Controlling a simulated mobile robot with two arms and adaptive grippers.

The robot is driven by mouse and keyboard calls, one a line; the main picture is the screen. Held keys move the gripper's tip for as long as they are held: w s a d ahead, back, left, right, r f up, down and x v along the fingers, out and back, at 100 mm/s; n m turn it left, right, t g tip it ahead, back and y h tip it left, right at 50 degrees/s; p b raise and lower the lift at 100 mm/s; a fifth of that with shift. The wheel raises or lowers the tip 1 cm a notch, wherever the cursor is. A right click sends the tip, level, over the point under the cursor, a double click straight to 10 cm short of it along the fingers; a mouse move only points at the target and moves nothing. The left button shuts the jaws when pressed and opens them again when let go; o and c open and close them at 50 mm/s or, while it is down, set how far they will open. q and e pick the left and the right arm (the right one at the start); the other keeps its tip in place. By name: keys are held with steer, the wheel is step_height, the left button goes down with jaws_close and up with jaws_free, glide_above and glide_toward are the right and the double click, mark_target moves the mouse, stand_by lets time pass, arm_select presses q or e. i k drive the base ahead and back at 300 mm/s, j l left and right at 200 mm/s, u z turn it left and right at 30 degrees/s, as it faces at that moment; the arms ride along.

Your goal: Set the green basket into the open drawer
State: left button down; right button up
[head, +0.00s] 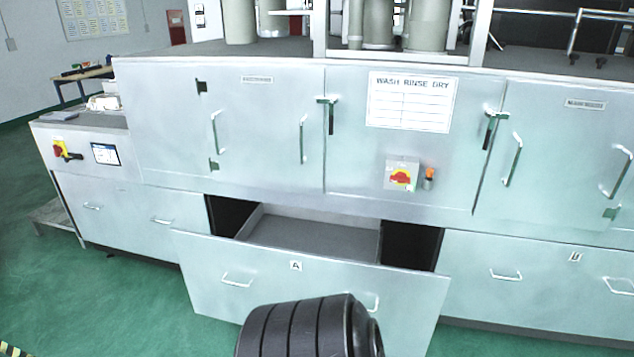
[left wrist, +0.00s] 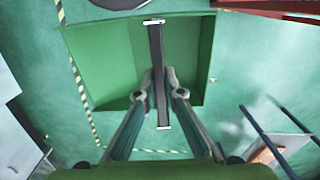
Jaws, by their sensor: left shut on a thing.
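The open drawer (head: 315,238) is pulled out of the grey machine's lower front. Its front panel carries a label "A" and two handles, and its inside looks empty. The green basket (left wrist: 108,68) shows in the left wrist view, with a dark bar handle running across it. My left gripper (left wrist: 160,88) is shut on this handle, one finger on each side. The green floor shows around the basket. The basket and left gripper are not in the head view. My right gripper is in neither view.
The machine's closed doors (head: 265,135) and a switch box (head: 401,175) stand above the drawer. Closed drawers flank it, including one (head: 540,275) at the right. A low stand (head: 55,218) is at the far left. Green floor lies before the machine. Yellow-black tape (left wrist: 85,105) marks the floor.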

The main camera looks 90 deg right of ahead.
mark_target(322, 252)
steer(key=l+z, duration=0.2)
steer(key=z, duration=0.3)
steer(key=l+z, duration=0.2)
steer(key=z, duration=0.3)
steer(key=i+l+z, duration=0.1)
steer(key=z, duration=0.4)
steer(key=i+l+z, duration=0.1)
steer(key=z, duration=0.4)
steer(key=i+l+z, duration=0.5)
steer(key=i+z, duration=0.55)
steer(key=i, duration=0.55)
